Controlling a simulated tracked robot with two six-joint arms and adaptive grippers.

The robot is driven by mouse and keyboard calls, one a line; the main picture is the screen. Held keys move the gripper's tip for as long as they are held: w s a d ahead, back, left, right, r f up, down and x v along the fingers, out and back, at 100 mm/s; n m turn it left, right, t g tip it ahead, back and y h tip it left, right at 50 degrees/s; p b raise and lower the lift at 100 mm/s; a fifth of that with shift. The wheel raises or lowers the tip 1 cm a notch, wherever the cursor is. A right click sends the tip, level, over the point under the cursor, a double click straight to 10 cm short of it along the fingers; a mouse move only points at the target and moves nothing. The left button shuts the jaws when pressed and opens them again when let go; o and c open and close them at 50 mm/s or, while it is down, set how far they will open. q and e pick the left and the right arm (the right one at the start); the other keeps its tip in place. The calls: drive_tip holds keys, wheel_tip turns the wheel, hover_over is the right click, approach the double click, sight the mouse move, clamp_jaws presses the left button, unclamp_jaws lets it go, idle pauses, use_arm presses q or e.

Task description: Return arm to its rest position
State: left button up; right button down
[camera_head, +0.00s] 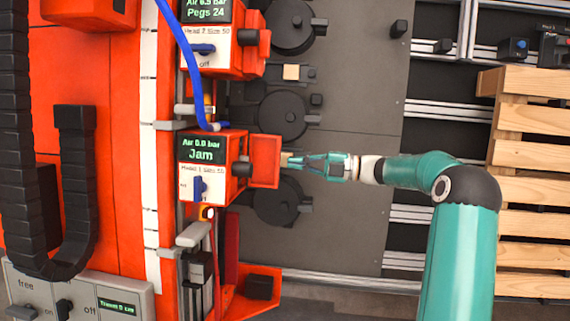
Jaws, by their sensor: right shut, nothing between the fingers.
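My right gripper (305,162) is shut, at the end of my teal right arm, which comes up from the lower right and bends left. Its fingertips point left, at the open side of the orange bracket (265,161) on the lower head unit. A small tan piece shows right at the fingertips; I cannot tell whether they touch it. The lower head unit (204,160) has a display reading "Air 0.0 bar" and "Jam", with a blue lever below it. My left gripper is not in view.
The upper head unit (207,48) reads "Pegs 24". A blue hose (182,50) runs down between the units. Black round fixtures (284,116) sit on the grey plate. A wooden pallet (535,157) stands at right. A control box (80,292) is at lower left.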

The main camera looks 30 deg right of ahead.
drive_tip(key=s+d+f, duration=0.1)
drive_tip(key=s+d, duration=0.1)
drive_tip(key=d, duration=0.4)
drive_tip(key=shift+f, duration=0.15)
